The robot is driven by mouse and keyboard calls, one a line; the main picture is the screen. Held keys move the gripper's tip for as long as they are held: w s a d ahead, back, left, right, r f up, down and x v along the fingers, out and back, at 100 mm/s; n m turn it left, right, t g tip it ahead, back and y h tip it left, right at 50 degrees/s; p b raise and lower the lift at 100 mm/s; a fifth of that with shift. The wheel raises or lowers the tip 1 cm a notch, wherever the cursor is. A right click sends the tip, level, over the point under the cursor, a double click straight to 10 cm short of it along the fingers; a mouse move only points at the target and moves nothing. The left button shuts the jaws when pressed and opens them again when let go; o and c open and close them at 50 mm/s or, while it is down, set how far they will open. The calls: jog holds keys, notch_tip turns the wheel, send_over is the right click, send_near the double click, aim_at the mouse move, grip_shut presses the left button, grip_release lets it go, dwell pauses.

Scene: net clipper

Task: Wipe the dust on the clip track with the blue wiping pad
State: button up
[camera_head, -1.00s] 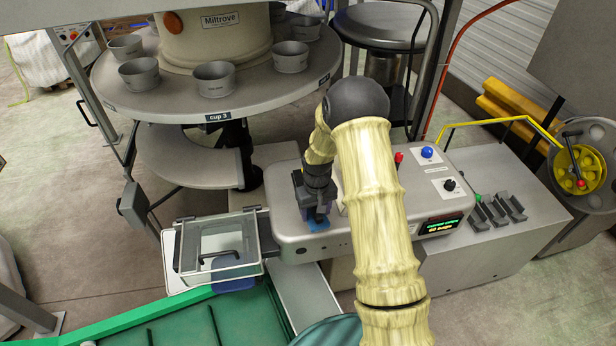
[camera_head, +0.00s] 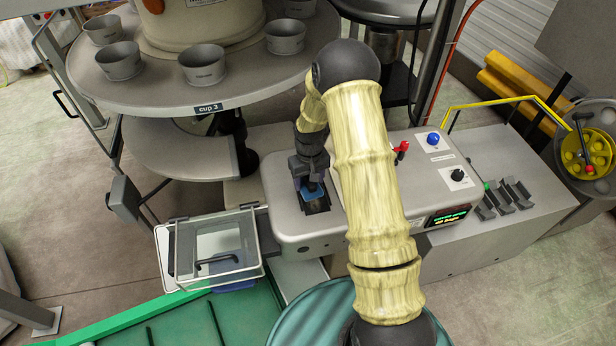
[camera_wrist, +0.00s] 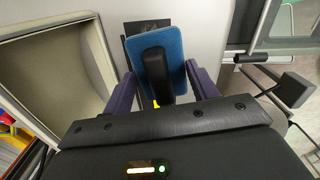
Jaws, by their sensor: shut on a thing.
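My gripper (camera_head: 311,180) is over the grey machine top, pointing down, shut on the black handle of the blue wiping pad (camera_head: 313,194). In the wrist view the pad (camera_wrist: 174,42) shows as a blue slab with a dark handle between my two purple fingers (camera_wrist: 163,85). The clip track (camera_head: 318,207) is a dark strip in the machine top, partly hidden under the pad. Its end (camera_wrist: 136,27) also shows beside the pad in the wrist view. The pad lies over the track; I cannot tell if it touches. I cannot make out dust.
A lidded clear box (camera_head: 216,250) hangs at the machine's left. A round turntable (camera_head: 165,98) with several grey cups is behind. A red lever (camera_head: 401,148), a blue button (camera_head: 433,138) and a black knob (camera_head: 458,175) stand to the right. A pale open bin wall (camera_wrist: 95,55) shows left in the wrist view.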

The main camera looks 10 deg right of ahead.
jog(key=shift+w+f+b, duration=0.15)
jog(key=shift+f+b, duration=0.25)
jog(key=shift+f, duration=0.25)
jog(key=shift+d+f+b, duration=0.15)
jog(key=shift+f+b, duration=0.3)
jog(key=shift+f, duration=0.7)
jog(key=shift+a+f+b, duration=0.25)
jog(key=shift+f+b, duration=0.65)
jog(key=shift+f, duration=0.3)
jog(key=shift+s+d, duration=0.1)
jog(key=shift+s, duration=0.1)
jog(key=shift+w, duration=0.1)
jog(key=shift+f+b, duration=0.55)
jog(key=shift+f, duration=0.25)
